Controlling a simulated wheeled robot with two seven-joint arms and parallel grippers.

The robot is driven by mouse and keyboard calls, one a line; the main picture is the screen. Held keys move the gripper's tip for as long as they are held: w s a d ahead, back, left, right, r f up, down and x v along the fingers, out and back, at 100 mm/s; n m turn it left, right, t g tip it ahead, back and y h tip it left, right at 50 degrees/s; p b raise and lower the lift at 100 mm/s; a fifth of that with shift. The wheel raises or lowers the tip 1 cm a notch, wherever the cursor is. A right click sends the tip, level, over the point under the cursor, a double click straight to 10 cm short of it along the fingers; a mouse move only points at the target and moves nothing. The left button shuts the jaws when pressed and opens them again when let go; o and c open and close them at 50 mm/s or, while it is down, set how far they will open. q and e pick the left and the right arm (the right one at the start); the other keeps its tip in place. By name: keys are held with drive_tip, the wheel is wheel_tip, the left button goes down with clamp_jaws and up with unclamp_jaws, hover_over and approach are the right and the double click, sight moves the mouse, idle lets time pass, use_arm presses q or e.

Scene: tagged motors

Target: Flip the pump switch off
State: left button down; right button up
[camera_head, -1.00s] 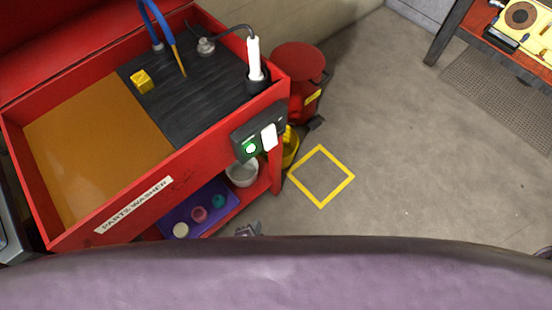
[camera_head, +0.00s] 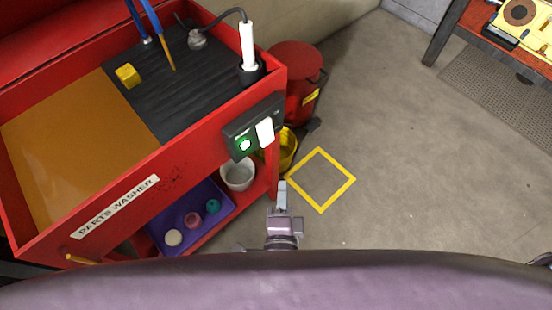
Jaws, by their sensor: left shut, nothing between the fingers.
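The pump switch box is a dark panel (camera_head: 232,133) on the front of the red parts washer (camera_head: 190,150), near its right corner. It carries a lit green round light (camera_head: 245,143) and a white rectangular piece (camera_head: 265,131), which looks like the switch paddle. Its exact tilt is too small to tell. My left gripper (camera_head: 282,184) points up from the bottom middle, shut and empty. In the picture it is below and slightly right of the panel, apart from it. My right gripper is not in view.
A purple tray (camera_head: 160,222) with small round items and a white bucket (camera_head: 237,176) sit on the washer's lower shelf. A red can (camera_head: 298,85) and yellow container (camera_head: 288,148) stand behind the corner. Floor around the yellow square (camera_head: 345,193) is clear.

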use_arm(q)
approach(271, 138)
drive_tip(key=w+d, duration=0.3)
drive_tip(key=d, duration=0.1)
drive_tip(key=w+a, duration=0.3)
drive_tip(key=shift+w+f, duration=0.15)
drive_tip(key=shift+f, duration=0.15)
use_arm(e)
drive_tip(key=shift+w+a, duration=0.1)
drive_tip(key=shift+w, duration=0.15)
use_arm(q)
drive_tip(key=shift+w+a+f+m+t, duration=0.2)
drive_tip(key=shift+w+f+m+t, duration=0.1)
drive_tip(key=shift+m+t, duration=0.1)
drive_tip(key=shift+r, duration=0.1)
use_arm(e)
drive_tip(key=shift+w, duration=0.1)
